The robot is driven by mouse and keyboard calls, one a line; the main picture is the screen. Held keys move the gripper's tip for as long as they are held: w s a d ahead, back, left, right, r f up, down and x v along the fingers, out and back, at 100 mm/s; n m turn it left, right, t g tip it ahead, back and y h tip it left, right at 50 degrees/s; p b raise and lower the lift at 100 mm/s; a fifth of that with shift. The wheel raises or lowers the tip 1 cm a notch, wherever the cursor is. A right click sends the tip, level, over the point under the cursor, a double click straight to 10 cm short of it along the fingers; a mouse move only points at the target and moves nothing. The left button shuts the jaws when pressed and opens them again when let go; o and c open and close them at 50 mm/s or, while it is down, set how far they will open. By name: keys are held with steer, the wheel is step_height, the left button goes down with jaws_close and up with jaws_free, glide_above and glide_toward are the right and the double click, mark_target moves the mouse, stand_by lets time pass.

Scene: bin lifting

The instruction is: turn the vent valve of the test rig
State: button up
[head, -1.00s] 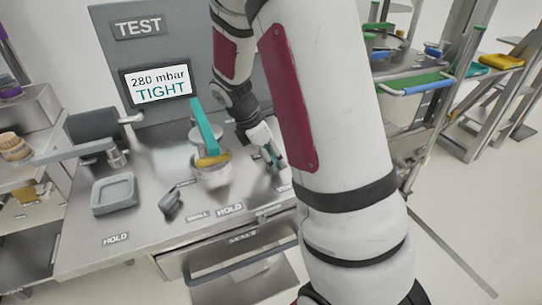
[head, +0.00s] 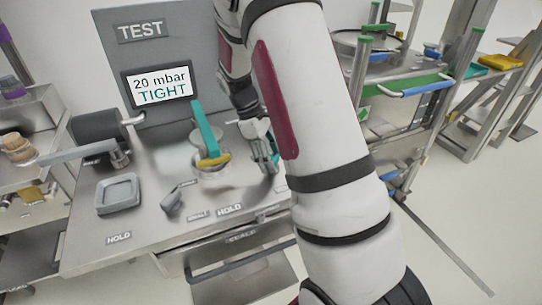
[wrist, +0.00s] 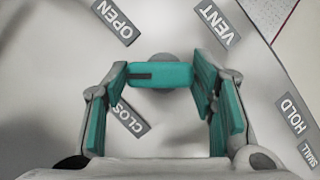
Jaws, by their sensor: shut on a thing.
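The vent valve's handle is a short teal bar with a dark mark (wrist: 160,75), seen in the wrist view on a round grey stem. My gripper (wrist: 158,82) has its teal-padded fingers at the two ends of the bar and is shut on it. The bar lies crosswise in the wrist view, below and between the OPEN label (wrist: 113,20) and the VENT label (wrist: 218,22). A CLOSE label (wrist: 130,116) is partly hidden by the left finger. In the head view my gripper (head: 268,165) is at the bench's right side, and the valve is hardly visible there.
The screen (head: 161,88) on the grey TEST panel (head: 143,30) reads 20 mbar TIGHT. A teal clamp lever (head: 206,128) stands close left of my gripper. A grey square tray (head: 118,193) and a small dark lever (head: 174,198) are on the bench. A cart (head: 410,88) stands right.

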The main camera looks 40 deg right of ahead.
steer(key=m+y, duration=0.1)
steer(key=m, duration=0.3)
steer(key=shift+d+m+y, duration=0.15)
steer(key=shift+m+y, duration=0.25)
steer(key=m+y, duration=0.1)
steer(key=m, duration=0.3)
steer(key=shift+s+d+m+y, duration=0.1)
steer(key=shift+m+y, duration=0.2)
steer(key=shift+y, duration=0.1)
steer(key=o, duration=1.1)
steer(key=shift+o, duration=0.2)
steer(key=v, duration=1.2)
steer(key=shift+d, duration=0.1)
